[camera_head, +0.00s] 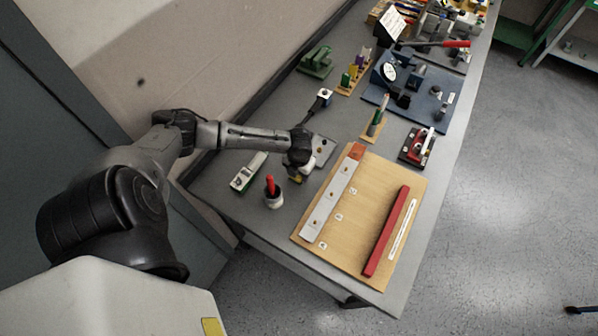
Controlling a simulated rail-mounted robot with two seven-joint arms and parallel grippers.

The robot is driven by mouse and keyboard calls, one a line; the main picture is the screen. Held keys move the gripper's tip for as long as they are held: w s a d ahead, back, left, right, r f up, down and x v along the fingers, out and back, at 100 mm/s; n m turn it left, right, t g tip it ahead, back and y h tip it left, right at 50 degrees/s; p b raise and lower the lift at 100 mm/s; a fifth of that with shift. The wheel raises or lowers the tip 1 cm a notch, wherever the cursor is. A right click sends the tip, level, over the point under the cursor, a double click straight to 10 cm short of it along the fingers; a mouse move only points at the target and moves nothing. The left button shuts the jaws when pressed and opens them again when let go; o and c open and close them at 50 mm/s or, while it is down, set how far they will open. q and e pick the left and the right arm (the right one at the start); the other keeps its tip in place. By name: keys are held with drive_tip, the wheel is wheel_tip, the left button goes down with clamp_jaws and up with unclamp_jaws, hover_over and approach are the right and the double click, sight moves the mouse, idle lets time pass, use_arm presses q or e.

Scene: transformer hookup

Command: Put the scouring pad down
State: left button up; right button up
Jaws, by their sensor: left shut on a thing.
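My left gripper (298,170) is over the near left part of the workbench, beside the left edge of the wooden board. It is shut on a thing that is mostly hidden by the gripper. A small yellowish bit of it, which I take for the scouring pad (296,179), shows just below the fingers. I cannot tell whether the pad touches the bench or a thing under it. My right gripper is not in view.
The wooden board (345,240) carries a metal strip and a red bar (386,231). A light grey plate (325,150) lies close by. Several fixtures fill the far bench.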

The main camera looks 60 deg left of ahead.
use_arm(q)
drive_tip(key=shift+f, duration=0.2)
drive_tip(key=shift+f, duration=0.1)
drive_tip(key=o, duration=0.9)
